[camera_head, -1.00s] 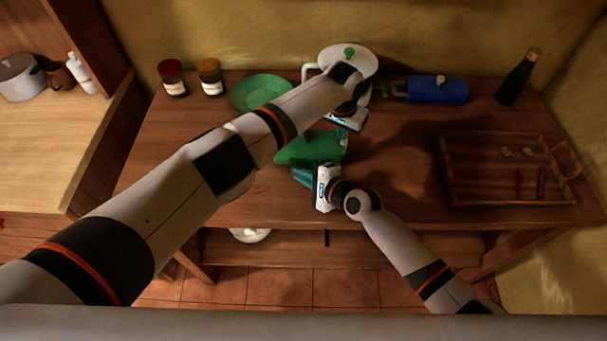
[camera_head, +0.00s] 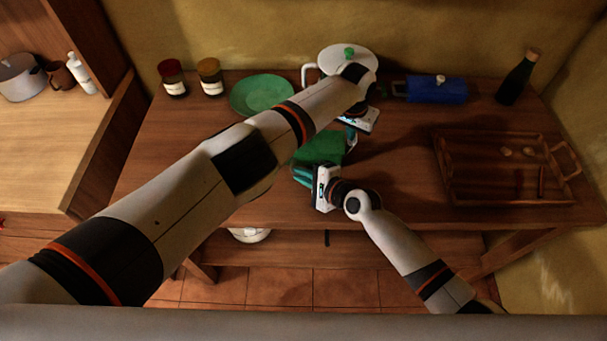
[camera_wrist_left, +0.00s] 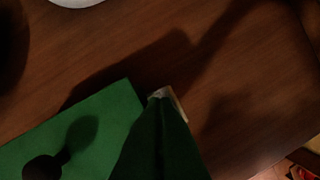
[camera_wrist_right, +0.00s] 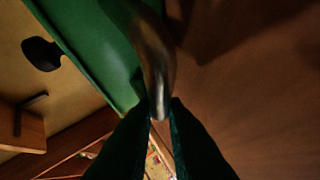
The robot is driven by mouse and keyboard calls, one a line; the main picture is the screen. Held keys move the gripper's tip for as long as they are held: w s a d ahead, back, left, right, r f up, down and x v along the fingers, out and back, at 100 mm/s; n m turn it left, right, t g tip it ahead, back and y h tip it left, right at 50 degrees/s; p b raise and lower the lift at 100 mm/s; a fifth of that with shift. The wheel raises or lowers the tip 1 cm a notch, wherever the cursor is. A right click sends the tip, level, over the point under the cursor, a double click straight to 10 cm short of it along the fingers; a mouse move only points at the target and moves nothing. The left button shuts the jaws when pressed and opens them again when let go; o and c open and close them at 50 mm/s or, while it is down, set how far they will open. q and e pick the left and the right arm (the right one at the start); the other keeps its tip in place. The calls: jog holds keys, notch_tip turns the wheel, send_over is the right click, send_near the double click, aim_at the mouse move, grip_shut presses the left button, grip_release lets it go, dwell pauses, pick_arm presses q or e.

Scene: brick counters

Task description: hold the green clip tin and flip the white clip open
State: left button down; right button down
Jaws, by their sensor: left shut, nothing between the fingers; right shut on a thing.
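The green clip tin (camera_head: 320,148) lies on the wooden counter, partly hidden by my left arm in the head view. Its flat green top with a black knob (camera_wrist_left: 42,166) shows in the left wrist view. The white clip (camera_wrist_left: 172,100) is at the tin's edge, by the tips of my left gripper (camera_wrist_left: 158,94); whether they touch it I cannot tell. The left gripper (camera_head: 352,136) is shut and empty at the tin's right end. My right gripper (camera_head: 300,174) is shut on the tin's curved metallic handle (camera_wrist_right: 153,55) at the near side.
A white pot (camera_head: 349,58) and a green plate (camera_head: 262,94) stand behind. A blue tin (camera_head: 436,90) and a dark bottle (camera_head: 517,80) are at the back right. A wooden tray (camera_head: 480,195) is on the right. Two jars (camera_head: 211,78) stand back left.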

pick_arm(q)
jog(key=w+v, duration=0.1)
jog(key=v, duration=0.6)
jog(key=shift+r, duration=0.5)
jog(key=shift+w+a+f, duration=0.1)
jog(key=s+a+r+n+t+h, duration=0.1)
jog(key=s+a+n+h, duration=0.2)
jog(key=a, duration=0.5)
jog(key=shift+s+r+n+t+h, duration=0.3)
jog(key=shift+s+r+n+t, duration=0.1)
jog(key=shift+n, duration=0.4)
jog(key=x, duration=1)
jog(key=shift+w+d, duration=0.1)
jog(key=d, duration=0.1)
jog(key=d+f, duration=0.1)
jog(key=d, duration=0.1)
jog(key=shift+d+f, duration=0.1)
jog(key=shift+d, duration=0.3)
